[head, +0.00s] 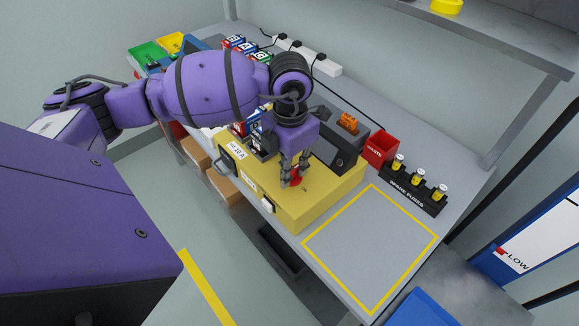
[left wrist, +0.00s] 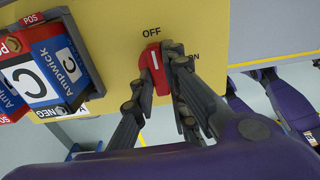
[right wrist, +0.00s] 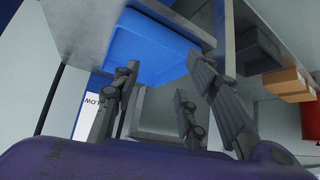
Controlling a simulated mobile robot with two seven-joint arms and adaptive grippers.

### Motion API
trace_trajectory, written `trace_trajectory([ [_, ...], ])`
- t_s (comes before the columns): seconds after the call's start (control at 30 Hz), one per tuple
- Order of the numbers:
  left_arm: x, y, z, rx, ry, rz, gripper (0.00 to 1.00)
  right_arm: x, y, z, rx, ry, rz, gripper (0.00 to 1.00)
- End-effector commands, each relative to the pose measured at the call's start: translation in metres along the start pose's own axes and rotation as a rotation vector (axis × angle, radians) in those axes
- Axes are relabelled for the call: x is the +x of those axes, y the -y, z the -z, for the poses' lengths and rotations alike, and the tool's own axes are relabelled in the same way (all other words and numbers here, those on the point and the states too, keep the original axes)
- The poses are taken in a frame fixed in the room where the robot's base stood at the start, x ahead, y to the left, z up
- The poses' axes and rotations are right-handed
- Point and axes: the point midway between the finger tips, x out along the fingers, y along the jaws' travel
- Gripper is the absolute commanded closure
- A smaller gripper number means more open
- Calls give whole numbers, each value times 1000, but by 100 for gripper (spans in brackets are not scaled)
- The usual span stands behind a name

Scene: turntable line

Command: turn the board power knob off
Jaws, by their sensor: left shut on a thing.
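The red power knob (left wrist: 154,68) sits on the yellow board (left wrist: 200,20), between printed OFF above it and ON to its right in the left wrist view. Its white line points up, close to OFF. My left gripper (left wrist: 160,62) is shut on the knob, with fingers on both sides. In the head view the left gripper (head: 292,182) reaches down onto the yellow board box (head: 310,205), and the knob (head: 296,174) shows between its fingers. My right gripper (right wrist: 162,78) is open and empty in the right wrist view, away from the board.
Blue Ampwick battery packs (left wrist: 45,75) stand close to the knob. The yellow-outlined area (head: 370,245) is clear. A blue bin (right wrist: 150,55) is near my right gripper.

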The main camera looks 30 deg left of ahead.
Motion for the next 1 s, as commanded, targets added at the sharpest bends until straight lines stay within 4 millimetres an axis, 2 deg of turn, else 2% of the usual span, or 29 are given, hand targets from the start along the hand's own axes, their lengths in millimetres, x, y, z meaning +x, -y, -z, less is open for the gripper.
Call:
trace_trajectory([
  [0.27,1,0,0,-4,-1,1,100,1,1,6,-1,-12,2,60],
  [0.3,1,0,0,-4,-1,1,86,1,1,7,-1,-12,2,60],
  [0.43,1,0,0,-3,-1,1,68,1,1,7,-1,-12,2,60],
  [0.77,-1,0,0,-2,0,0,68,2,1,4,-2,-6,2,60],
  [0.87,-10,0,-1,-2,2,0,68,1,1,4,-2,-6,2,60],
  [1.0,-34,-1,-1,-1,4,-2,68,1,1,4,-1,-7,2,60],
])
